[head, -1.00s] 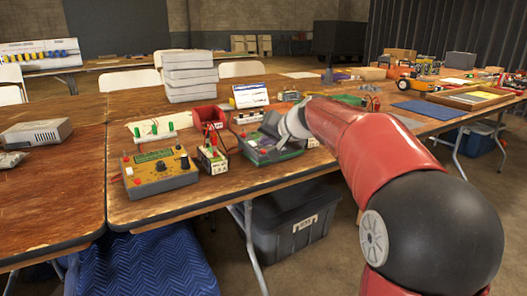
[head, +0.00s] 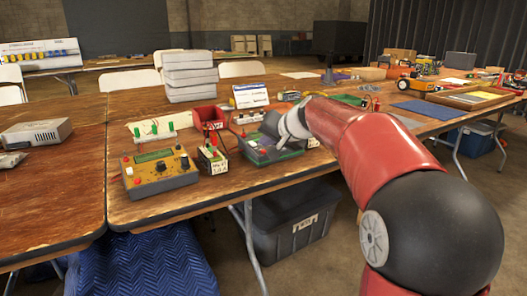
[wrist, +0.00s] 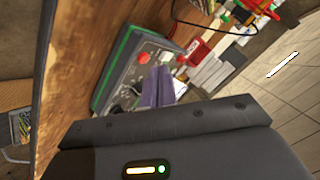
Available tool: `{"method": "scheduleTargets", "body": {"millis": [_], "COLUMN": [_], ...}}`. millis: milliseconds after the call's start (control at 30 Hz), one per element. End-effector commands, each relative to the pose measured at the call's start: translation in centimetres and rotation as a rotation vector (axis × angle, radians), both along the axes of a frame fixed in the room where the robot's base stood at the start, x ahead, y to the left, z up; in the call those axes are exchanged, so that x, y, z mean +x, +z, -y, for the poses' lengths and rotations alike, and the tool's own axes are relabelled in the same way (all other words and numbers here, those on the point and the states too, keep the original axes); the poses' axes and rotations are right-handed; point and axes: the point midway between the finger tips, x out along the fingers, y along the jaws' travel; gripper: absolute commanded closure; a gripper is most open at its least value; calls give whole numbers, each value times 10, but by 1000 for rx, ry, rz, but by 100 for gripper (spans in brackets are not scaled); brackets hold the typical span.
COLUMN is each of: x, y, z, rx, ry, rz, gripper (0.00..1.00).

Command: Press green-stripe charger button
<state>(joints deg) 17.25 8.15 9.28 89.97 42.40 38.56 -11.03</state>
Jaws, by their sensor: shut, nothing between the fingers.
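The green-stripe charger (head: 285,155) is a dark grey box with a green band along its edge, lying on the wooden table. In the wrist view the charger (wrist: 115,82) shows a red button (wrist: 144,57) and a dark knob on its face. My gripper (head: 269,125) is over the charger in the head view and hides part of its top. In the wrist view my gripper (wrist: 165,82) is shut and empty, with its fingertips beside the red button. I cannot tell whether they touch the face.
A red bin (head: 208,116) and a white stack (head: 190,76) stand behind. The table's front edge is close. A dark storage bin (head: 290,220) is underneath.

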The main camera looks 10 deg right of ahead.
Motion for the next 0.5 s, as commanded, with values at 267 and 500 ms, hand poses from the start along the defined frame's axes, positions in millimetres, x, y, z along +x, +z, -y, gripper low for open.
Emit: {"method": "scheduleTargets", "body": {"millis": [267,500], "x": [1,1], "y": [-9,-8], "z": [0,0], "rx": [0,0], "ry": [0,0], "rz": [0,0], "gripper": [100,100]}}
